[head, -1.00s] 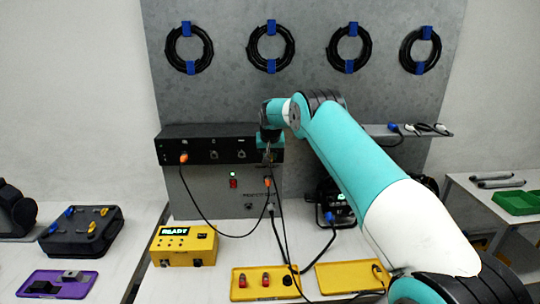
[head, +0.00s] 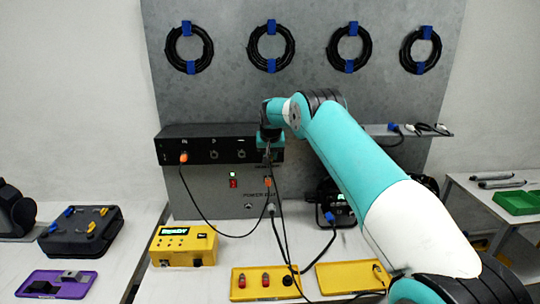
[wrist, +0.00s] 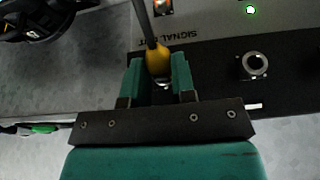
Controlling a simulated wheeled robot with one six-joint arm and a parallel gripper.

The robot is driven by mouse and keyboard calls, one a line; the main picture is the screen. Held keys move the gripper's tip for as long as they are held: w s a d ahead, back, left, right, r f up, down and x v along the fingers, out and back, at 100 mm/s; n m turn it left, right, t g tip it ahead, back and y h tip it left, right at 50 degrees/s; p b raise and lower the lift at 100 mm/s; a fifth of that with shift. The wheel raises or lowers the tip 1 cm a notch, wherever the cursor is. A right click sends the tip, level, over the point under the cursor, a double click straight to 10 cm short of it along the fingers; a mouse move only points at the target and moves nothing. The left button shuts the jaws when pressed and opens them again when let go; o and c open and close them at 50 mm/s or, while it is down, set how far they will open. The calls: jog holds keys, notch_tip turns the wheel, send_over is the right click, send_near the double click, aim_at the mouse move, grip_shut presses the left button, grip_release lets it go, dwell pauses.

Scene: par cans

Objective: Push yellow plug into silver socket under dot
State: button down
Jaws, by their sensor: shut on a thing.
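My gripper (wrist: 158,82) has its teal fingers around the yellow plug (wrist: 157,58), with the dark cable running up from it in the wrist view. A small bright bit shows just below the plug between the fingers; I cannot tell whether the plug is in a socket. A silver round socket (wrist: 255,65) is on the dark panel to the right of the gripper, apart from it. In the head view my gripper (head: 269,142) is at the right end of the black panel (head: 200,135), and the plug is too small to make out. I cannot make out the dot.
An orange plug (head: 184,157) sits in the panel's left part. Below, a second orange plug (head: 267,181) and a green light (head: 233,174) are on the grey box. Cables hang below my gripper. A yellow box (head: 183,248) and yellow trays (head: 262,270) stand on the table.

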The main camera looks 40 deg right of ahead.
jog(key=shift+w+d+p, duration=0.35)
jog(key=shift+w+p, duration=0.05)
jog(key=shift+w, duration=0.2)
dwell(0.5)
jog(key=c, duration=0.9)
grip_release()
jog(key=shift+o, duration=0.2)
jog(key=shift+r, duration=0.1)
